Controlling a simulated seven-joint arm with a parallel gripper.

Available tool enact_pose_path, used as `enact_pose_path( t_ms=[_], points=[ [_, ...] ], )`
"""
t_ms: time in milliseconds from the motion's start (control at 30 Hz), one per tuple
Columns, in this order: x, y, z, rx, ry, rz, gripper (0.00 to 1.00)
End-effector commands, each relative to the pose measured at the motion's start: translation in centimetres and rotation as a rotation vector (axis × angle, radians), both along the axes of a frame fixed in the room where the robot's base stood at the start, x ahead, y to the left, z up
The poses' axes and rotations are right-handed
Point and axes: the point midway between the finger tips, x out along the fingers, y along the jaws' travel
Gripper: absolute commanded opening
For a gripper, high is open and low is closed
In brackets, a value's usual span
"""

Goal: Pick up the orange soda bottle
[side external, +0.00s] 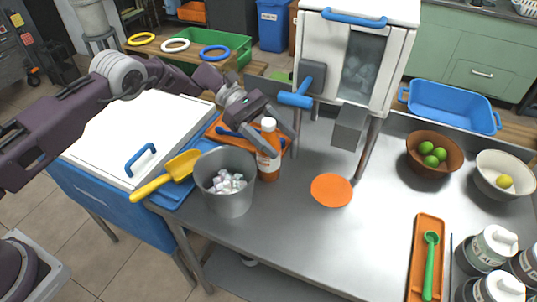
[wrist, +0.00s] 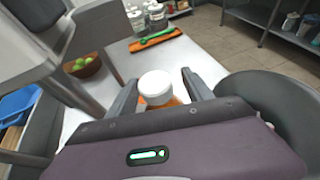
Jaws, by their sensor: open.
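The orange soda bottle (side external: 268,152) has a white cap and a pale label and stands upright on the metal table, just right of the ice bucket. My gripper (side external: 282,138) is open at the bottle's upper part. In the wrist view the bottle's white cap (wrist: 156,86) shows between the two open fingers (wrist: 158,92), with a gap on each side. The bottle's lower part is hidden there by my gripper body.
A grey bucket of ice (side external: 226,203) stands close beside the bottle. An orange disc (side external: 331,190) lies to the right. A yellow scoop (side external: 181,167) is at the left.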

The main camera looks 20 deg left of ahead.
Motion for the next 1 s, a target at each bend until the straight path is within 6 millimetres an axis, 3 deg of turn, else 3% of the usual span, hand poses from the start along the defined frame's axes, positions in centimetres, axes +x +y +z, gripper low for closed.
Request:
enact_pose_path(
  t_ms=[200, 500, 1000],
  points=[
    [0.00, -0.08, -0.05, 0.001, -0.002, 0.001, 0.57],
    [0.01, -0.05, -0.04, 0.001, -0.002, 0.001, 0.00],
    [0.05, -0.03, 0.65, 0.000, -0.005, 0.000, 0.00]
  ],
)
